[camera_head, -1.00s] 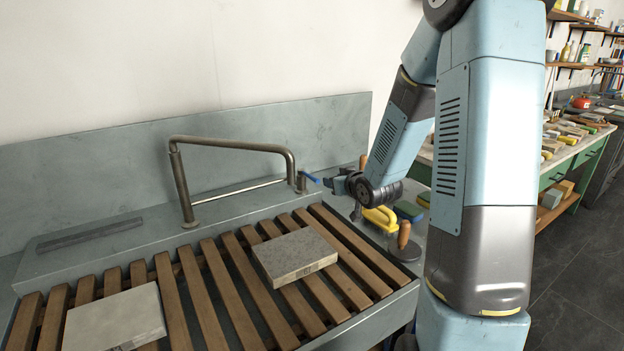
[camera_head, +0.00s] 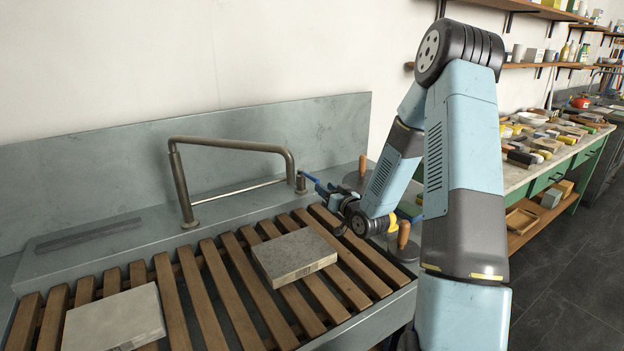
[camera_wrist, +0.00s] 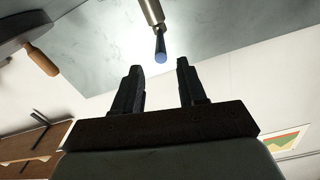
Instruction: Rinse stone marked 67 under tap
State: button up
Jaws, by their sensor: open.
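Two grey stone slabs lie on the wooden slats of the sink rack (camera_head: 205,290): a darker stone (camera_head: 293,256) at the middle right and a paler stone (camera_head: 115,318) at the front left. My gripper (camera_head: 328,191) is open and empty beside the lever. In the wrist view, the lever (camera_wrist: 160,50) shows beyond and between my two fingertips (camera_wrist: 158,75), apart from them.
Wooden-handled round tools (camera_head: 402,238) stand on the ledge right of the rack, close to my wrist. A grey splashback (camera_head: 90,175) rises behind the tap. A cluttered green bench (camera_head: 545,180) stands at the far right.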

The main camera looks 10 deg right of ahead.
aim_at(312, 177)
jog(key=x, duration=0.9)
jog(key=shift+w+a, duration=0.15)
jog(key=shift+w, duration=0.25)
grip_shut()
